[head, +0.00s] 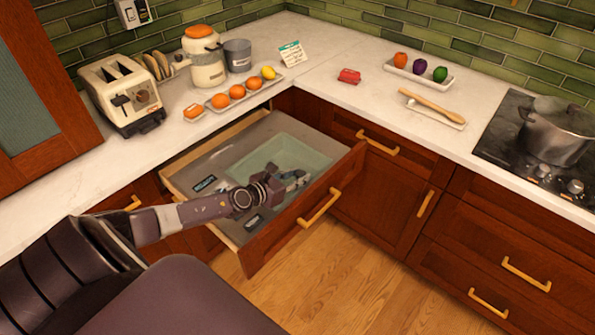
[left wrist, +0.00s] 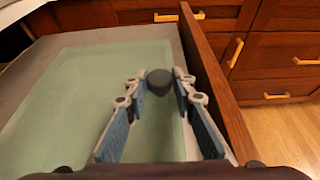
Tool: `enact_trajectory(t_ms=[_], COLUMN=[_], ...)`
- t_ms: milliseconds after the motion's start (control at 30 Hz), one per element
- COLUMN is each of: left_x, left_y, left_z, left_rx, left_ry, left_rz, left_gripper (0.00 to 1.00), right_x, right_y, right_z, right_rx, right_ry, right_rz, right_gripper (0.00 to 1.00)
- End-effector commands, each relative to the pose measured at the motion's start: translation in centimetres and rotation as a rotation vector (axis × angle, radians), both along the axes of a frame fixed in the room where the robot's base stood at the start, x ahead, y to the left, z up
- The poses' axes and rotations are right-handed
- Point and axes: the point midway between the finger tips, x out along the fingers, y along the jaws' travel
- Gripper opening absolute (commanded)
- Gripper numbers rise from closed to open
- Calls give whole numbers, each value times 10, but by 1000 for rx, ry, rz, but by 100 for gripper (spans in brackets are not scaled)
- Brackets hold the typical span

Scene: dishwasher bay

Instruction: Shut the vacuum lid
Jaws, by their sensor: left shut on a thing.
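The vacuum lid looks like a pale green, see-through panel (head: 265,153) within the open drawer (head: 225,152). It also fills much of the left wrist view (left wrist: 60,100). I cannot tell whether the lid lies flat or stands slightly raised. My left gripper (head: 298,180) reaches into the drawer, over the lid's front right part. In the left wrist view its fingertips (left wrist: 162,83) close around a dark, rounded knob (left wrist: 158,82) near the drawer front. The knob's base is hidden. My right gripper is not in view.
The drawer's wooden front (left wrist: 212,75) runs close beside the fingers. The white counter (head: 130,165) holds a toaster (head: 122,92), a jar (head: 205,60) and a fruit tray (head: 225,102). A pot (head: 555,132) stands on the stove at right. The floor ahead is clear.

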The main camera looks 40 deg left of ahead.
Motion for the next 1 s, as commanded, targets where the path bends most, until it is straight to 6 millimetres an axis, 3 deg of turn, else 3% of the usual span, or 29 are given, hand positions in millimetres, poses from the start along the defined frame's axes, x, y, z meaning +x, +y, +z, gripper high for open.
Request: enact_trajectory(t_ms=[433, 467, 600, 1000], left_x=[-2, -2, -2, -8], left_y=[-1, -1, -1, 2], left_z=[-6, -6, -6, -1], left_rx=[8, 8, 8, 12], left_ry=[6, 7, 6, 3], left_rz=[-3, -3, -3, -1], left_gripper=[0, 27, 41, 41], right_x=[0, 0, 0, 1], right_y=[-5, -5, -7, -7], right_z=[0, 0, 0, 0], right_rx=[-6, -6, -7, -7], right_ry=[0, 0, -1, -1], right_rz=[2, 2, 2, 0], right_gripper=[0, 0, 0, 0])
